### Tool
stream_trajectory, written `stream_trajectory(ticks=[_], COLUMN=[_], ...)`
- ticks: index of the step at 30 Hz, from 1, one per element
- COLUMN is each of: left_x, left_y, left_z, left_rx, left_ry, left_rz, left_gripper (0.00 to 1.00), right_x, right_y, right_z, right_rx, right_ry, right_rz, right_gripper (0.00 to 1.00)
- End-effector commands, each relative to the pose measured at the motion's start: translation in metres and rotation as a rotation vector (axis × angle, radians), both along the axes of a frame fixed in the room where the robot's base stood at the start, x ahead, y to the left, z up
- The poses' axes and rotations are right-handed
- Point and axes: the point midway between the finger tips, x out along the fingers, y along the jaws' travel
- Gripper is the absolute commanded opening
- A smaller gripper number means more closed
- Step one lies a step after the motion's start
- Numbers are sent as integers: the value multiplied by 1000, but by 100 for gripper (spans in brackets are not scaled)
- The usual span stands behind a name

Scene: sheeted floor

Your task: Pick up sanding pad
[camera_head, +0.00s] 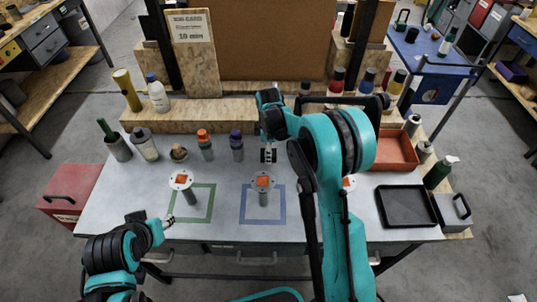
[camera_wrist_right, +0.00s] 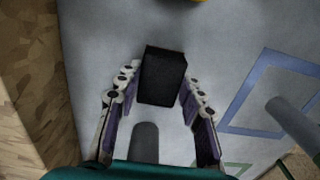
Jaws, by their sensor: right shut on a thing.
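The sanding pad appears to be a dark block (camera_wrist_right: 163,75) between the fingers of my right gripper (camera_wrist_right: 160,100) in the wrist view, and the gripper is shut on it. In the head view my right gripper (camera_head: 268,155) points down over the table behind the blue square; the pad is hard to make out there. My left gripper (camera_head: 166,221) is low at the table's front left, beside the green square, away from the pad. Its fingers are too small to tell open from shut.
Posts with white discs and orange tops stand by the green square (camera_head: 212,203) and blue square (camera_head: 283,206); another is partly behind my right arm. Bottles, including an orange-capped one (camera_head: 205,146), line the back. A red bin (camera_head: 396,150) and black tray (camera_head: 406,207) are right.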

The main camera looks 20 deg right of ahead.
Motion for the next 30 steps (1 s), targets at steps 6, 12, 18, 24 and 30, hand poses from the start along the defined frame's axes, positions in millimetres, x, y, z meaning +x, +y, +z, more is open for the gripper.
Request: stream_trajectory(ticks=[6, 12, 18, 24, 30], left_x=[0, 0, 0, 0, 0], left_y=[0, 0, 0, 0, 0], left_z=[5, 18, 28, 38, 43], left_rx=[0, 0, 0, 0, 0], left_ry=[0, 0, 0, 0, 0], left_rz=[0, 0, 0, 0, 0], left_gripper=[40, 40, 40, 40, 40], right_x=[0, 0, 4, 7, 10], right_y=[0, 0, -40, -77, -103], right_z=[11, 43, 66, 88, 103], right_rx=[0, 0, 0, 0, 0], right_ry=[0, 0, 0, 0, 0], right_rz=[0, 0, -5, -4, -2], right_gripper=[14, 14, 14, 14, 14])
